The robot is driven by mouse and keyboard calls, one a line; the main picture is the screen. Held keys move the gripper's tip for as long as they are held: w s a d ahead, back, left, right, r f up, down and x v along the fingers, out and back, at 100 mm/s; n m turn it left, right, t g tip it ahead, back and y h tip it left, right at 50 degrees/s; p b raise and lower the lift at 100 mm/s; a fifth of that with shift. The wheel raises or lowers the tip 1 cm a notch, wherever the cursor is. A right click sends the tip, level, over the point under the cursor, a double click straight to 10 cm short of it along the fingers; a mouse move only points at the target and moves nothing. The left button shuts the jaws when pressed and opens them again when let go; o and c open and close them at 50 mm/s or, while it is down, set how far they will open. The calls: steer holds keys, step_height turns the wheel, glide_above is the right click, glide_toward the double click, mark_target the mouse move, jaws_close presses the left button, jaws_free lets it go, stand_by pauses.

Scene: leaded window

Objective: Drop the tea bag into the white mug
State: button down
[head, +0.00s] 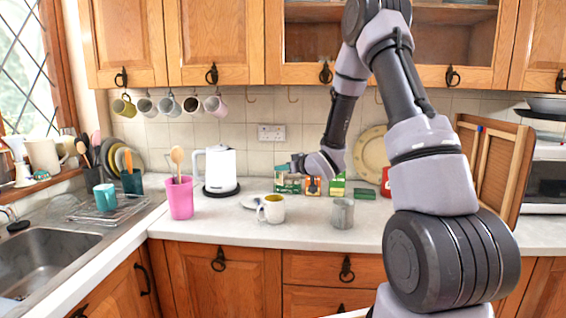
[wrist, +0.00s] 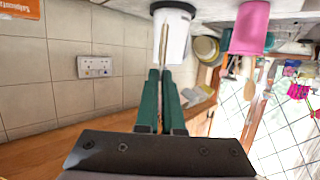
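The white mug (head: 271,208) with a yellow inside stands upright on the worktop, left of a grey cup (head: 342,213). My gripper (head: 297,163) points left, above the worktop and behind the mug, near the tea boxes. In the wrist view its green fingers (wrist: 160,75) are close together. A thin tan strip (wrist: 164,45) sits between them and reaches past the tips; it looks like the tea bag seen edge-on. I cannot make out the tea bag in the head view. The mug is not visible in the wrist view.
A white kettle (head: 220,168) and a pink pot (head: 180,198) with a wooden spoon stand left of the mug. A small saucer (head: 252,202) lies beside the mug. Tea boxes (head: 288,181) stand behind. Mugs hang under the cupboards. The worktop between mug and grey cup is clear.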

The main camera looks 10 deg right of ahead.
steer(key=shift+f, duration=1.2)
steer(key=c, duration=1)
jaws_free()
steer(key=shift+o, duration=0.2)
steer(key=v, duration=1)
steer(key=shift+s, duration=0.3)
steer(key=shift+d+r, duration=0.15)
steer(key=shift+r, duration=0.05)
